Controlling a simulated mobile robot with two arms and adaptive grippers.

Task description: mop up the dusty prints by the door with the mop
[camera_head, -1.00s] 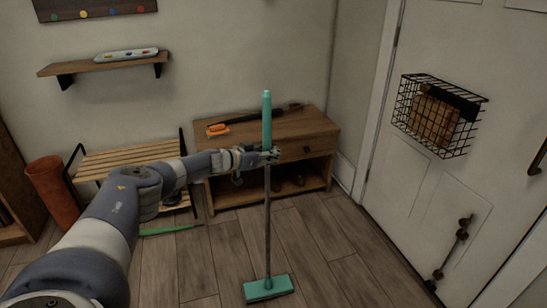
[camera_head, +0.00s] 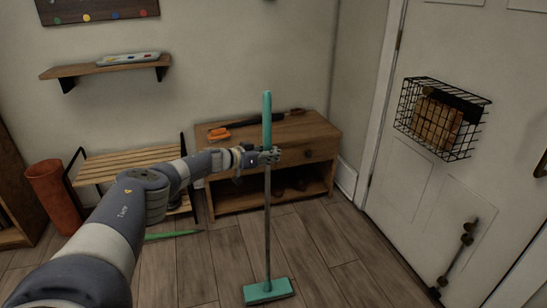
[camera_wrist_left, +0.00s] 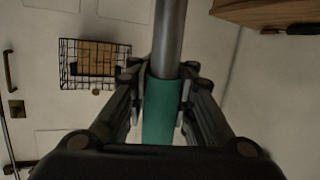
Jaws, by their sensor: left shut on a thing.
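The mop (camera_head: 267,225) stands upright with a teal grip, a grey pole and a flat teal head (camera_head: 268,291) that looks to be on the wood floor. My left gripper (camera_head: 268,155) is shut on the lower part of the mop's teal grip. The grip also shows between the fingers in the left wrist view (camera_wrist_left: 158,110). The door (camera_head: 440,150) is at the right. I cannot make out dusty prints on the floor. My right gripper is not in view.
A wooden cabinet (camera_head: 300,150) with an orange-handled tool (camera_head: 219,134) on top stands behind the mop. A slatted bench (camera_head: 120,165) and a terracotta bin (camera_head: 54,195) are at left. A wire basket (camera_head: 443,117) hangs on the door. Floor around the mop head looks clear.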

